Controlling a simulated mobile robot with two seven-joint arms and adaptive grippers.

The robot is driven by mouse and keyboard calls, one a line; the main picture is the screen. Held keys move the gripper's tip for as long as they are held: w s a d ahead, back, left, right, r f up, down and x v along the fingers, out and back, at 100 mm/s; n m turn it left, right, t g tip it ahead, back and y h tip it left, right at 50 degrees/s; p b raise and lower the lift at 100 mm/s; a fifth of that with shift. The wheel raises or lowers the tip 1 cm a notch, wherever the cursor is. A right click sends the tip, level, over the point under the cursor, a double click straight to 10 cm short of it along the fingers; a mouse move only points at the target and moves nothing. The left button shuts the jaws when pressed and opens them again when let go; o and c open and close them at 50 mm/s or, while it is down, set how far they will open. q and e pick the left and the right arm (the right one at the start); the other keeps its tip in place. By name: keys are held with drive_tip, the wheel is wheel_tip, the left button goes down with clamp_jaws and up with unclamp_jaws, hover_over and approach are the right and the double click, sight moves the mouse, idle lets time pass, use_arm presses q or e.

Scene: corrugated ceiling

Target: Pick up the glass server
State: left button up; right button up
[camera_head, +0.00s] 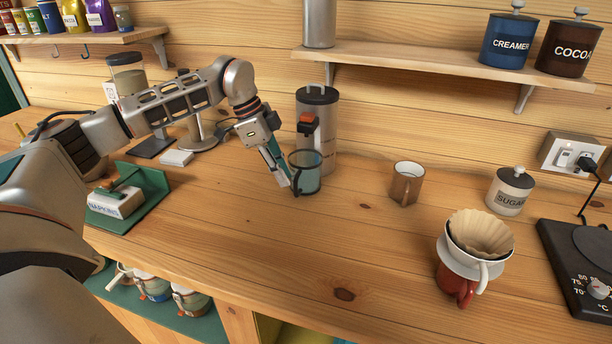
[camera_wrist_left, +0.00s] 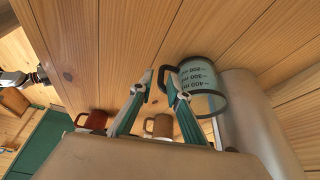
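The glass server (camera_head: 305,174) is a teal-tinted glass jug with a dark rim and handle. My left gripper (camera_head: 287,183) is at the handle side of the server, low over the counter. In the left wrist view its two fingers (camera_wrist_left: 158,82) are apart, with the right one overlapping the dark handle. I cannot tell whether it touches the handle. My right gripper is not seen in the head view.
A brown mug (camera_head: 405,186), sugar jar (camera_head: 510,192) and white dripper on a red mug (camera_head: 472,262) stand to the right. A napkin holder (camera_head: 119,203) is at the left. The front middle of the counter is clear.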

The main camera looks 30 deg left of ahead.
sight(296, 193)
use_arm(q)
drive_tip(key=shift+w+x, duration=0.15)
drive_tip(key=shift+x, duration=1.75)
drive_tip(key=shift+w+x, duration=0.1)
drive_tip(key=shift+x, duration=1.8)
drive_tip(key=shift+d, duration=0.1)
clamp_jaws()
drive_tip(key=shift+r, duration=0.15)
